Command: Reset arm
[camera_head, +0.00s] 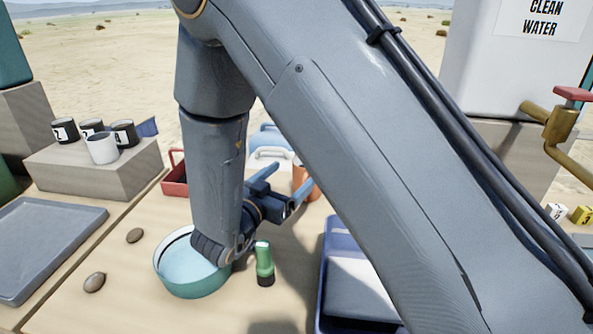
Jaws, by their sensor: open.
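My gripper (282,190) is near the middle of the view, above the table, with its blue-grey fingers apart. I see nothing between the fingers. My arm reaches down from the top and covers much of the centre and right. Below and left of the gripper, a teal bowl (188,287) stands on the table, with pale blue in it. My wrist hides part of its right side. A small green bottle-like thing (264,262) with a dark base stands just right of the bowl, below the gripper and apart from it.
Two brown stones (95,282) lie left of the bowl. A grey tray (60,215) is at far left; cups stand on a block (95,165) behind it. A red crate (174,180) is behind my wrist. A blue container (338,240) and a water tank (480,90) with brass tap (560,125) are right.

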